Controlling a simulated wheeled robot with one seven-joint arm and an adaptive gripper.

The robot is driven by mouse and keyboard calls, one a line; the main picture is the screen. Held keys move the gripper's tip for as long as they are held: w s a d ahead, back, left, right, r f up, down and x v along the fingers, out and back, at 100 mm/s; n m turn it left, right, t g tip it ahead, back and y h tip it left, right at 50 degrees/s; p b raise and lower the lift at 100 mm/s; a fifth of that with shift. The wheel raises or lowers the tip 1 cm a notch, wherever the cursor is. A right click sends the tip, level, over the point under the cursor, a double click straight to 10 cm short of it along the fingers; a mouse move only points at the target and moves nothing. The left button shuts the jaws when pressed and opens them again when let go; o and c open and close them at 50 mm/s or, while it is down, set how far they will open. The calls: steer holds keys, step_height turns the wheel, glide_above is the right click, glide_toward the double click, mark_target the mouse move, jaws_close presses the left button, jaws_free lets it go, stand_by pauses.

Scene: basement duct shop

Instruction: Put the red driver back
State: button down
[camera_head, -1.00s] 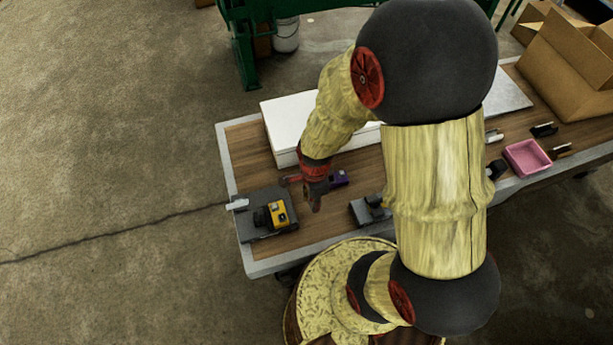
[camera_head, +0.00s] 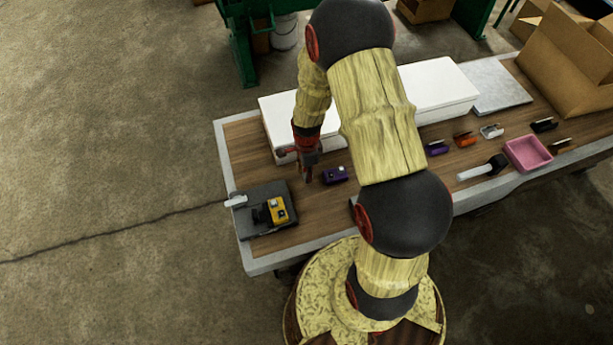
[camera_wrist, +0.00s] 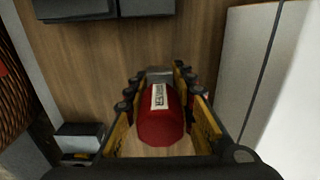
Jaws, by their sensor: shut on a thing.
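The red driver shows in the wrist view as a thick red body (camera_wrist: 160,122) with a white label. It lies lengthwise between the two fingers of my gripper (camera_wrist: 157,80), which is shut on it. In the head view my gripper (camera_head: 308,176) points down over the left part of the wooden bench (camera_head: 245,150), between the white box and the grey mat. The driver is hard to make out there, and its far end is unclear in the wrist view.
A purple block (camera_head: 335,175) stands just right of my gripper. A grey mat (camera_head: 252,190) holds a yellow-and-black item (camera_head: 279,211). A long white box (camera_head: 440,85) lies along the back. Several coloured holders, a pink tray (camera_head: 527,154) and a hammer-like tool (camera_head: 483,169) are at right.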

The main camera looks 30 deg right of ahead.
steer(key=shift+w+d+f, duration=0.1)
steer(key=shift+w+f, duration=0.05)
steer(key=shift+f, duration=1.55)
steer(key=shift+f, duration=0.1)
steer(key=c, duration=1.6)
jaws_free()
steer(key=shift+o, duration=0.5)
